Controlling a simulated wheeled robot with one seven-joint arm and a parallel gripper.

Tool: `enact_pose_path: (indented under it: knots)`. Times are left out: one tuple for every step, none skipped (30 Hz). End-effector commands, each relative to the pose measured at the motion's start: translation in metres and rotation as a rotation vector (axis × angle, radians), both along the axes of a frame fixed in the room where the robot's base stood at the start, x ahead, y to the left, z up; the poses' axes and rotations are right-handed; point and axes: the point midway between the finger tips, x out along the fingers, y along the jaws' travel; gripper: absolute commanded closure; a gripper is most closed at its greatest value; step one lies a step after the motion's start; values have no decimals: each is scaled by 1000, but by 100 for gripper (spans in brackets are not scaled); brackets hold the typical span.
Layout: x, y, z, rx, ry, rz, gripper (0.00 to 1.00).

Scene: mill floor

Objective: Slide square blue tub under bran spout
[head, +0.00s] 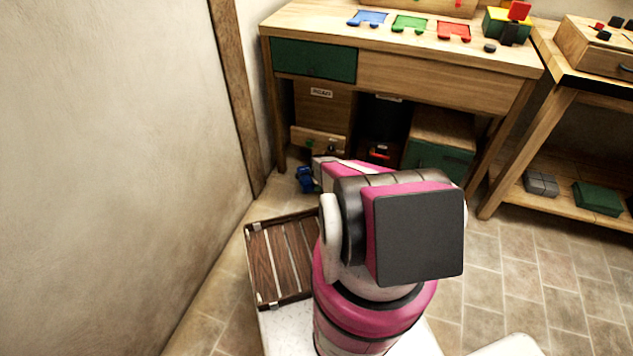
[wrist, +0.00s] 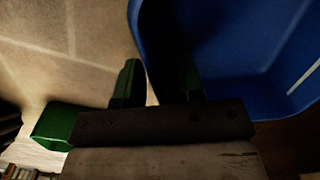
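The blue tub (wrist: 235,45) fills the upper right of the wrist view, seen close from above. In the head view a small blue patch, likely the tub (head: 305,179), shows on the floor left of my arm, mostly hidden. My gripper (wrist: 158,82) has two green fingers standing apart. The left finger is over the floor and the right one is over the dark inside of the tub, with the tub's edge between them. I cannot tell whether either finger touches it. A wooden bin front (head: 325,104) with a small label, perhaps BRAN, stands under the bench; its spout is not clear.
The workbench (head: 440,75) stands over the bins, its legs at both sides. A dark bay (head: 381,118) and a green-fronted box (head: 438,160) are to the right. A slatted crate (head: 280,262) lies left of my arm near the wall (head: 120,150). Floor is clear at right.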

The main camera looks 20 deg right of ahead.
Motion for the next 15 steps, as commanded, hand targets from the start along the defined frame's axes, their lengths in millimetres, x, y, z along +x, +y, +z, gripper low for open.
enact_pose_path:
  knots:
    - [0, 0, -4, 0, 0, 0, 65]
    - [0, 0, -5, 0, 0, 0, 65]
    - [0, 0, -6, 0, 0, 0, 65]
    - [0, 0, -6, 0, 0, 0, 65]
    - [0, 0, -7, 0, 0, 0, 65]
    - [0, 0, -6, 0, 0, 0, 65]
    - [0, 0, -6, 0, 0, 0, 65]
    - [0, 0, -6, 0, 0, 0, 65]
    - [-1, 0, -6, 0, 0, 0, 65]
    - [0, 0, -6, 0, 0, 0, 65]
    - [0, 0, -6, 0, 0, 0, 68]
    - [0, 0, -6, 0, 0, 0, 81]
    - [0, 0, -6, 0, 0, 0, 91]
    - [0, 0, -6, 0, 0, 0, 100]
    - [0, 0, -6, 0, 0, 0, 100]
